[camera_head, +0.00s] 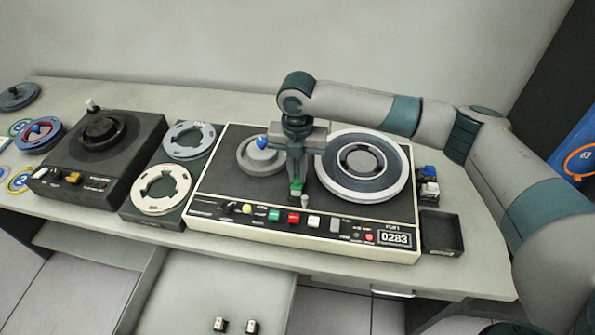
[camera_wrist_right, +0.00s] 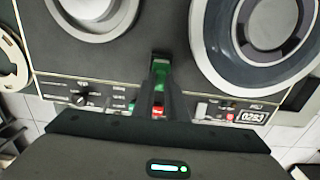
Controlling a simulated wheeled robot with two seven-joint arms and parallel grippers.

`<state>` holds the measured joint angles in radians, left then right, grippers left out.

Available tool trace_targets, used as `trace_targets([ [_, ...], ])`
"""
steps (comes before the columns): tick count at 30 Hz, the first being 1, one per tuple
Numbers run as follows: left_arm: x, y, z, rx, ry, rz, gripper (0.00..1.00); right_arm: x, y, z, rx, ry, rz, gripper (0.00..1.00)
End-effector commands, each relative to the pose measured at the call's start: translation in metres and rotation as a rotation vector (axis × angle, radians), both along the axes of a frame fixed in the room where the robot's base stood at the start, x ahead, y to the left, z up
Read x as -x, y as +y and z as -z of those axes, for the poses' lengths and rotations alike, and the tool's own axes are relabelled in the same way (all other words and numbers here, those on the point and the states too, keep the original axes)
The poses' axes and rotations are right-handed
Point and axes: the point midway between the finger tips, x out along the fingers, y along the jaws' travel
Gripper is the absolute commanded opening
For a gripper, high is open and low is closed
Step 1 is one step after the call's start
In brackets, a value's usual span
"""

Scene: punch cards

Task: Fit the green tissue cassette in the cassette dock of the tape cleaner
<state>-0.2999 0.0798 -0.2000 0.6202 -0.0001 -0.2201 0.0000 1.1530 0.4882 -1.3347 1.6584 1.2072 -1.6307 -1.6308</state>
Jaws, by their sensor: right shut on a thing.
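The tape cleaner (camera_head: 203,208) is a wide cream-edged machine with a black top, two reels and a front row of coloured buttons. My right gripper (camera_head: 296,186) is over its middle, between the reels, pointing down. It is shut on the green tissue cassette (camera_head: 296,190), of which only a small part shows. In the right wrist view the green cassette (camera_wrist_right: 161,76) sits between the fingers, just behind the red button. The cassette dock is not clearly visible, hidden by the gripper. I cannot tell whether the cassette touches the machine. My left gripper is not in view.
The large right reel (camera_head: 400,178) and smaller left reel (camera_head: 247,168) flank the gripper. Blue and white small blocks (camera_head: 429,178) and an empty black tray (camera_head: 459,248) stand at the right. A black device (camera_head: 148,125) and loose reels (camera_head: 161,205) are at the left.

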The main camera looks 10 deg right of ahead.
Motion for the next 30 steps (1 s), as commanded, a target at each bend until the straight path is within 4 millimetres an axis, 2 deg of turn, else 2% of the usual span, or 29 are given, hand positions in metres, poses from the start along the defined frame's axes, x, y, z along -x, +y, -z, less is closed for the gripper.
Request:
trace_targets([
  [21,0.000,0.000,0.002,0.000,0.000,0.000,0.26,0.000,0.000,0.014,0.000,0.000,0.000,0.00],
  [22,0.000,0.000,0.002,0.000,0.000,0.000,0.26,0.000,0.000,0.014,0.000,0.000,0.000,0.14],
  [24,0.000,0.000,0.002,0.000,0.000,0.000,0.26,0.000,0.000,0.014,0.000,0.000,0.000,0.31],
  [25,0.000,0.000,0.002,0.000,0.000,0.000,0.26,0.000,0.000,0.014,0.000,0.000,0.000,0.34],
  [30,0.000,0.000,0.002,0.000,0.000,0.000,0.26,0.000,0.000,0.014,0.000,0.000,0.000,0.34],
])
